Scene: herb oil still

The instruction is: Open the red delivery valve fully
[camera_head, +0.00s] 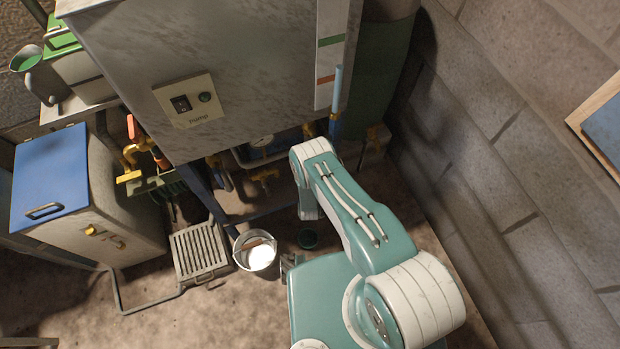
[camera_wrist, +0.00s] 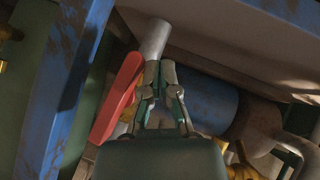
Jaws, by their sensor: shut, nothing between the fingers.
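The red valve lever (camera_wrist: 116,97) shows in the wrist view, slanting from upper right to lower left. It lies just left of my gripper (camera_wrist: 159,72). My gripper's fingers are shut and empty, pointing up the picture toward a grey pipe end (camera_wrist: 154,38). I cannot tell whether a finger touches the lever or the pipe. The valve body is mostly hidden behind my gripper. In the head view my arm reaches under the grey tank (camera_head: 240,70), and my gripper is out of sight there.
A blue frame post (camera_wrist: 66,90) stands left of the lever, and a blue cylinder (camera_wrist: 211,103) lies to the right. A white bucket (camera_head: 256,252) and a slatted grate (camera_head: 199,252) sit on the floor. A block wall (camera_head: 520,190) bounds the right side.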

